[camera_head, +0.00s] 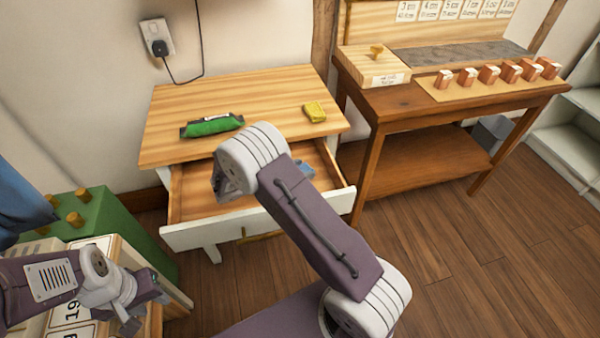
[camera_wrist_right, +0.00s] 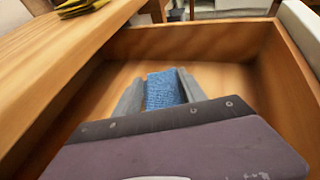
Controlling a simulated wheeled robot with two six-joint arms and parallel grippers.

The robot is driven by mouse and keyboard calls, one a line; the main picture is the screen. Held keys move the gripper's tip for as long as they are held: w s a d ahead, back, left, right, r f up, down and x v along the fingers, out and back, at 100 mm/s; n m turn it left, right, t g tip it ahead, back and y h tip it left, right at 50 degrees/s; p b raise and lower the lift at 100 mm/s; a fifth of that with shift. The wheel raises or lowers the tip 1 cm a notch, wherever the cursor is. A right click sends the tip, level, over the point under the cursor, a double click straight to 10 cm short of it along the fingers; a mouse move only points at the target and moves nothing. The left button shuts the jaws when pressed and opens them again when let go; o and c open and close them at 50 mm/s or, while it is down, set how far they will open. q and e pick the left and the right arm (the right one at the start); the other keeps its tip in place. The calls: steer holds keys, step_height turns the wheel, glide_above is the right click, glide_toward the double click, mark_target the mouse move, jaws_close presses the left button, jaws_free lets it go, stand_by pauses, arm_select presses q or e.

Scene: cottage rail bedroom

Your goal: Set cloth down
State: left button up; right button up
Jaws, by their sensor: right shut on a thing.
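The blue cloth (camera_wrist_right: 164,92) is between the two grey fingers of my right gripper (camera_wrist_right: 160,84), which is shut on it. In the right wrist view they are inside the open wooden drawer (camera_wrist_right: 222,78), above or against its floor; I cannot tell whether the cloth touches it.
On the drawer table's top (camera_head: 170,100) lie a green item (camera_head: 212,126) and a yellow item (camera_head: 314,112). A workbench (camera_head: 400,110) with several red-brown blocks stands to the right. A green box (camera_head: 95,215) with wooden pegs stands left.

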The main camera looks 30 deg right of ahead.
steer(key=shift+f, duration=0.1)
steer(key=o, duration=1.3)
steer(key=shift+f, duration=0.1)
steer(key=shift+r, duration=0.25)
steer(key=p+v, duration=0.3)
steer(key=v, duration=0.8)
steer(key=shift+w, duration=0.1)
steer(key=shift+a+r, duration=0.15)
steer(key=shift+a, duration=0.35)
